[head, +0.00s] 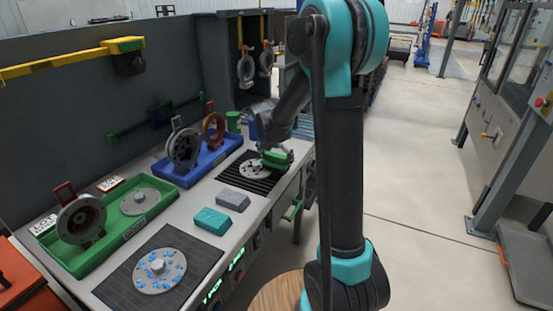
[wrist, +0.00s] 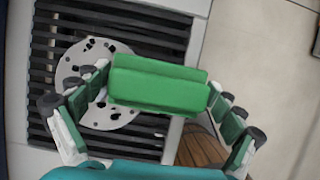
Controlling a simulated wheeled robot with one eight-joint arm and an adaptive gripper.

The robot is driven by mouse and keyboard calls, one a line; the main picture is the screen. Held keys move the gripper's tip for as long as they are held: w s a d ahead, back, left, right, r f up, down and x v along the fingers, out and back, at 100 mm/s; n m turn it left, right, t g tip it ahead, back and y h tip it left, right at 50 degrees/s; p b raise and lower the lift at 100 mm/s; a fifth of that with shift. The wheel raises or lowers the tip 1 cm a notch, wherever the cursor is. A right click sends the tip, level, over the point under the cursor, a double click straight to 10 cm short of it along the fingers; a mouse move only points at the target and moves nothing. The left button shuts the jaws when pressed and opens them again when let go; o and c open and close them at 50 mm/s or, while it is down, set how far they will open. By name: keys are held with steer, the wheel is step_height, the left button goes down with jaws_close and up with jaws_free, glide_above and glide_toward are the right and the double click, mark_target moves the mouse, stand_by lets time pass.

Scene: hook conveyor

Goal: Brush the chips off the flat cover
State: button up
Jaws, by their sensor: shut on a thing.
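My gripper (head: 268,148) is shut on a green block-shaped brush (wrist: 158,85), with a finger at each end of it. The brush also shows in the head view (head: 278,158). A round, light grey flat cover (head: 254,169) lies on a dark slatted grate (head: 236,180). In the wrist view the cover (wrist: 72,68) carries scattered dark irregular spots; some look like chips, some may be holes. The brush hides the cover's right part there. I cannot tell whether the brush touches the cover.
A disc with blue chips (head: 172,280) lies on a dark ribbed mat (head: 205,248) at the front. A teal block (head: 212,220) and a grey block (head: 233,200) lie between. Green (head: 105,256) and blue (head: 217,156) trays hold round parts along the back wall.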

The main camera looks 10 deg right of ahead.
mark_target(273, 169)
steer(key=shift+f, duration=0.35)
steer(key=shift+s+a, duration=0.1)
steer(key=shift+s+a+r, duration=0.1)
steer(key=shift+s+a, duration=0.45)
steer(key=shift+s, duration=0.25)
steer(key=shift+s+a, duration=0.65)
steer(key=shift+s, duration=0.2)
steer(key=shift+w+d, duration=0.7)
steer(key=shift+w, duration=0.25)
steer(key=shift+w+d, duration=0.6)
steer(key=shift+w, duration=0.25)
steer(key=shift+s+a, duration=0.65)
steer(key=shift+s, duration=0.25)
steer(key=shift+s+a, duration=0.1)
steer(key=shift+s, duration=0.05)
